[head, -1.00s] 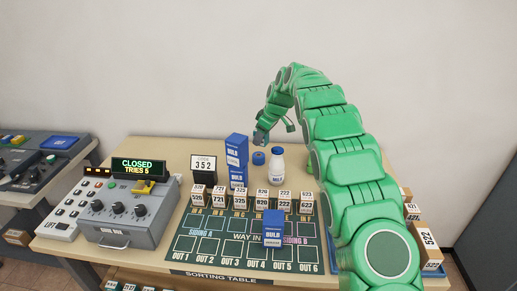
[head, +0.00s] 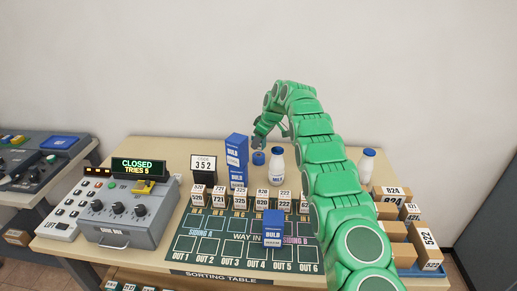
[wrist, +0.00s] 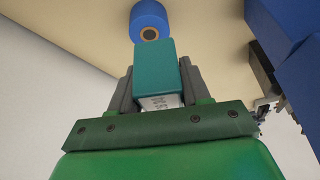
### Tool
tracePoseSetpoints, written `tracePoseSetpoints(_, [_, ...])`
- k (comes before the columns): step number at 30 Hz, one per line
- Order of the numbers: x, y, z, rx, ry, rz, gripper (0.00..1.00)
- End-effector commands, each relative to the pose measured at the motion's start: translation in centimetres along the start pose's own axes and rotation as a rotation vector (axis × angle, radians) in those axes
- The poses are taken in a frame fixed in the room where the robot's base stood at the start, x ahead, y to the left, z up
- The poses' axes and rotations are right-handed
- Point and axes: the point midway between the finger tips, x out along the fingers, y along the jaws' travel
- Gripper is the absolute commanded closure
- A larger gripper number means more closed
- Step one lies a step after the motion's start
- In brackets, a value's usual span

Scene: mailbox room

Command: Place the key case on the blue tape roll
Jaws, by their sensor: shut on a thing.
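The key case (wrist: 156,66) is a teal block with a pale label at its near end. My gripper (wrist: 155,84) is shut on it, one finger on each side, in the wrist view. The blue tape roll (head: 258,158) lies on the table near the back, between the tall blue box and a milk bottle. It also shows in the wrist view (wrist: 149,16), just beyond the far end of the key case. In the head view my gripper (head: 263,138) is just above the roll. The key case is hard to make out there, and the exact gap cannot be told.
A tall blue box (head: 236,149) stands close left of the roll and a white milk bottle (head: 276,163) close right. A row of numbered boxes (head: 262,199) stands in front. Another bottle (head: 366,165) and cartons (head: 398,231) are at the right.

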Motion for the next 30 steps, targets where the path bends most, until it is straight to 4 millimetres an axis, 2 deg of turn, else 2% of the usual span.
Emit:
tracePoseSetpoints(24, [1.7,0.9,0.0,0.001,-0.001,0.001,0.91])
tracePoseSetpoints(30, [2.9,1.0,0.6,0.002,0.000,0.002,0.91])
